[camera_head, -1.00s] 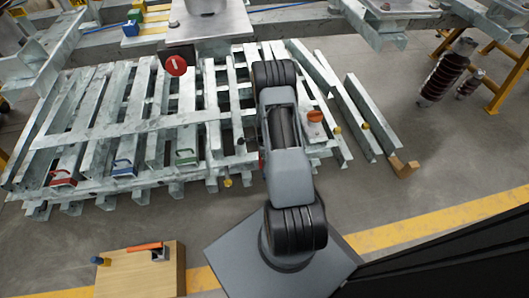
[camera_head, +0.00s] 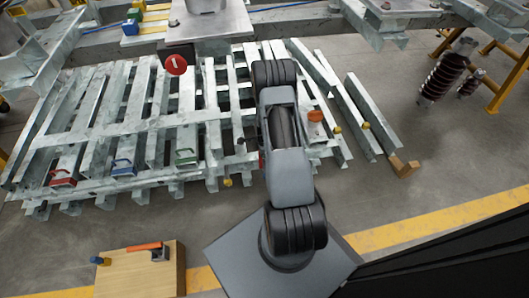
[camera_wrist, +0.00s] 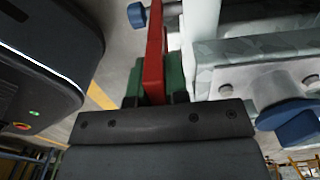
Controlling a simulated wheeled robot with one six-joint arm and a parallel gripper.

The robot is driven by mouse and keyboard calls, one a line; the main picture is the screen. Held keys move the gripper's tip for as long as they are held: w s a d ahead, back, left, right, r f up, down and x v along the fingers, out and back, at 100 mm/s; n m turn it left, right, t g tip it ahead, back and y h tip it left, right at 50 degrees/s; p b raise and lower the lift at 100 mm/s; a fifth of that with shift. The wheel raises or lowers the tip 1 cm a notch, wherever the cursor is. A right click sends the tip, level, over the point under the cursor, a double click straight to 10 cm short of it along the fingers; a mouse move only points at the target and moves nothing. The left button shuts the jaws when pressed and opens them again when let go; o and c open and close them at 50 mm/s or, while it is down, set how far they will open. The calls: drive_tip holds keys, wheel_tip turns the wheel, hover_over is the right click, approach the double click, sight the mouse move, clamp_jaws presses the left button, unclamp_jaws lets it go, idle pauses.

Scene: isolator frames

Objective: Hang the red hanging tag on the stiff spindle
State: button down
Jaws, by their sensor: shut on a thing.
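In the wrist view, my gripper (camera_wrist: 155,90) has green finger pads closed on a red flat piece (camera_wrist: 154,50). It is seen edge-on and stands up from the jaws, so its face and any hole are hidden. I take it to be the red hanging tag. A blue knob (camera_wrist: 137,15) shows just left of its upper end. A larger blue knob (camera_wrist: 295,124) is at right, by a pale metal beam (camera_wrist: 265,48) with bolts. I cannot tell which part is the stiff spindle. In the head view, my arm hides the gripper.
In the head view, a galvanized steel lattice (camera_head: 130,120) fills the middle, with a red disc (camera_head: 176,64) and red (camera_head: 62,178), blue (camera_head: 123,168) and green (camera_head: 186,156) handles. A wooden block (camera_head: 140,275) stands at lower left.

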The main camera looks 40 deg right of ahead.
drive_tip(key=shift+f+b, duration=4)
drive_tip(key=shift+f, duration=2.05)
drive_tip(key=c, duration=1.1)
unclamp_jaws()
drive_tip(key=shift+o, duration=0.2)
wheel_tip(320, 180, up, 14)
drive_tip(key=p, duration=0.6)
drive_tip(key=shift+d+f, duration=0.1)
